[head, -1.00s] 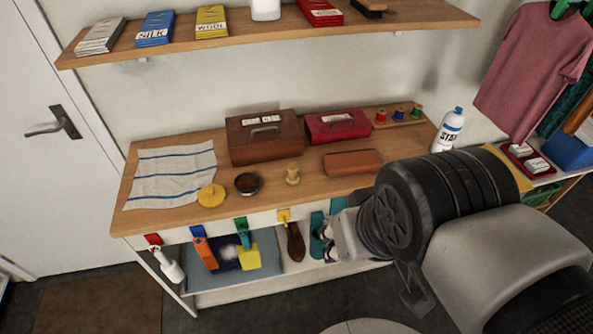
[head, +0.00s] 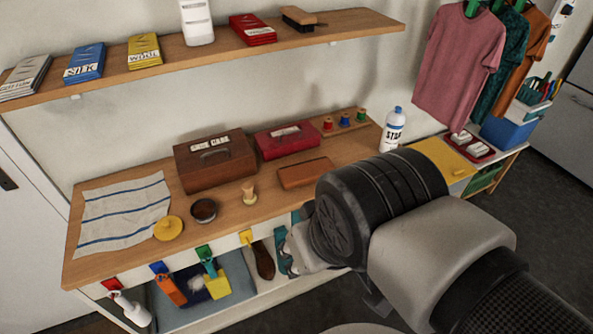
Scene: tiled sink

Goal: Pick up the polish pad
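I cannot tell for certain which thing is the polish pad. A small pale wooden knob-shaped piece (head: 249,196) stands upright on the wooden bench top (head: 225,223). Left of it are an open dark round tin (head: 204,210) and a round yellow disc with a small knob (head: 168,228). A flat brown block (head: 305,173) lies further right. My gripper (head: 286,250) is at the bench's front edge, right of and nearer than these pieces, touching none of them. It is small and partly hidden by my arm, so its fingers are unclear.
A striped cloth (head: 122,212) covers the bench's left end. A brown case (head: 215,160) and a red case (head: 287,138) stand behind, with thread spools (head: 345,119) and a white bottle (head: 393,130) to the right. Colored tags and tools hang along the front edge.

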